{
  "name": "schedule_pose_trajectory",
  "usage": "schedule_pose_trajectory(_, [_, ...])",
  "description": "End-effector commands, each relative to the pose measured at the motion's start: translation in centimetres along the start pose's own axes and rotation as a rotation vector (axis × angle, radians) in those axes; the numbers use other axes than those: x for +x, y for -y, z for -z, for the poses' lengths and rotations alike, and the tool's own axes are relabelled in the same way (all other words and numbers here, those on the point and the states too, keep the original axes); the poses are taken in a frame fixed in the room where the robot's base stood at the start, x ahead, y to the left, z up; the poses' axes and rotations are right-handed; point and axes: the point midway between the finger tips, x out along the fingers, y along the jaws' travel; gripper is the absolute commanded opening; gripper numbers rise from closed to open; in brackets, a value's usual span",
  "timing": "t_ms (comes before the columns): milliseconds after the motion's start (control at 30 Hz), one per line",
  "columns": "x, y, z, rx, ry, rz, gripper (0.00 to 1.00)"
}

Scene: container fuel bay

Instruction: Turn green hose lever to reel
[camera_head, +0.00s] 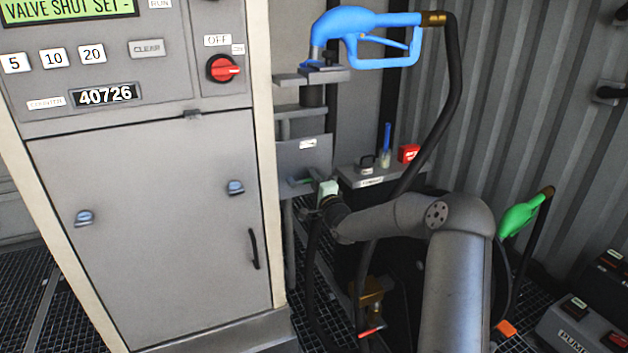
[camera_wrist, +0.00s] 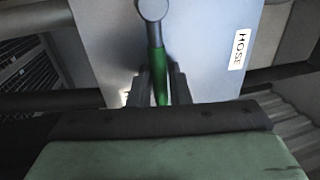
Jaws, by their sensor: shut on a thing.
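The green hose lever (camera_wrist: 158,62) points from its round grey pivot down between my fingers in the wrist view. My gripper (camera_wrist: 160,90) is shut on the lever's green handle, one dark finger on each side. The lever is mounted on a grey plate (camera_wrist: 110,45) with a "HOSE" label (camera_wrist: 239,49) to the right of the pivot. No "REEL" label can be read. In the head view a bit of the green lever (camera_head: 299,182) shows in front of the plate, left of my gripper (camera_head: 313,181).
A grey pump cabinet (camera_head: 160,220) stands close on the left. The blue nozzle (camera_head: 352,35) and its dark hose (camera_head: 452,80) rise above my arm. A shelf (camera_head: 352,177) holds small items behind it. A green nozzle (camera_head: 520,215) is at right.

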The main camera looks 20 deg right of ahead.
Motion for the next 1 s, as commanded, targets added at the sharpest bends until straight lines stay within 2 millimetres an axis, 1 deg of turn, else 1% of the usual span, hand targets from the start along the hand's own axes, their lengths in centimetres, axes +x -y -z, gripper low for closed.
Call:
schedule_pose_trajectory(533, [-0.10,-0.34,-0.06,0.023,-0.004,-0.004,0.00])
schedule_pose_trajectory(567, [-0.10,-0.35,-0.06,0.023,-0.004,-0.004,0.25])
schedule_pose_trajectory(600, [-0.10,-0.35,-0.07,0.023,-0.003,-0.004,0.36])
schedule_pose_trajectory(867, [-0.07,-0.22,-0.04,0.021,-0.004,-0.002,0.36])
schedule_pose_trajectory(1000, [-0.77,-0.21,-0.02,0.021,-0.003,-0.003,0.36])
